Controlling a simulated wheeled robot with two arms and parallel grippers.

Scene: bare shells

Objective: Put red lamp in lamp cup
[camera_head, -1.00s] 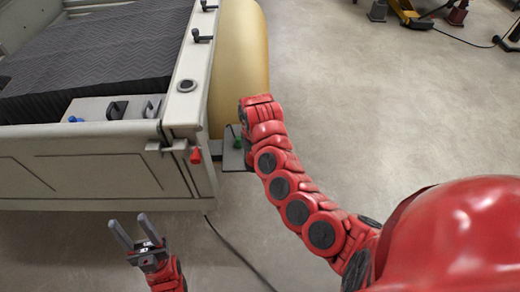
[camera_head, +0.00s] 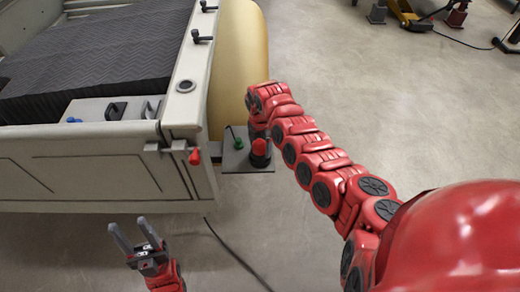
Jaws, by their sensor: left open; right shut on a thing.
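The red lamp (camera_head: 259,147) shows as a red dome just above a dark round base, which looks like the lamp cup (camera_head: 260,161), on a small grey plate (camera_head: 234,161) at the trailer's corner. I cannot tell whether the lamp is seated in it. My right gripper (camera_head: 257,128) comes down at the lamp from behind; it is shut on what looks like the lamp, its fingertips mostly hidden. My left gripper (camera_head: 131,237) is open and empty, low at the left, in front of the trailer and away from the plate.
A green knob (camera_head: 238,143) stands on the plate left of the lamp. A red-ended latch (camera_head: 194,157) sticks out at the corner of the trailer (camera_head: 90,170). A tan fender (camera_head: 238,60) rises behind the plate. A cable (camera_head: 235,255) lies on the floor.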

